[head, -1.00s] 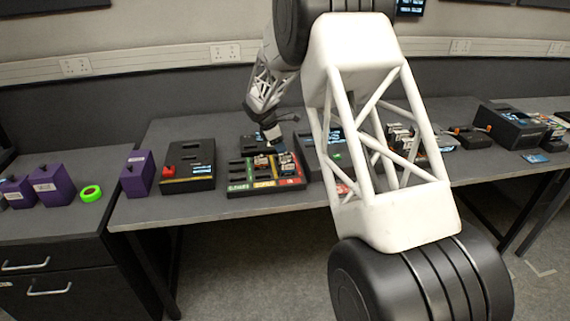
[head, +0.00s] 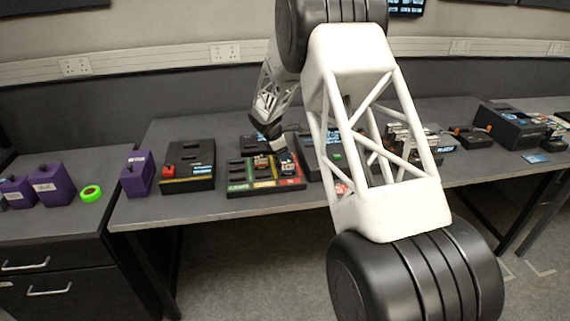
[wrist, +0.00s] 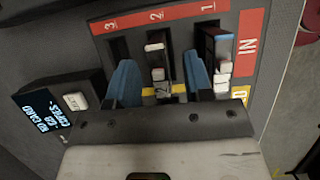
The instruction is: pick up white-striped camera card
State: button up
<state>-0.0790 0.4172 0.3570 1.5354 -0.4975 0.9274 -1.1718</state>
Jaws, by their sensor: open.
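My gripper (wrist: 160,66) is open, with its two blue fingers on either side of slot 2 in the wrist view. Between the fingers stands a dark card with white bands (wrist: 155,48) in slot 2; I cannot see finger contact. Another dark card with a blue top and white parts (wrist: 216,46) stands in slot 1, right of the right finger. I cannot tell for sure which is the white-striped camera card. In the head view my gripper (head: 284,150) is low over the sorting tray (head: 235,187), its fingers too small to make out.
Slot 3 (wrist: 120,46) looks empty beyond the left finger. A small display (wrist: 45,112) sits left of the tray. In the head view, a black box with a red knob (head: 188,180) and a purple block (head: 137,175) stand left of the tray. Other devices crowd the right.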

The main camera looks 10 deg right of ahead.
jog(key=shift+x, duration=1.25)
grip_shut()
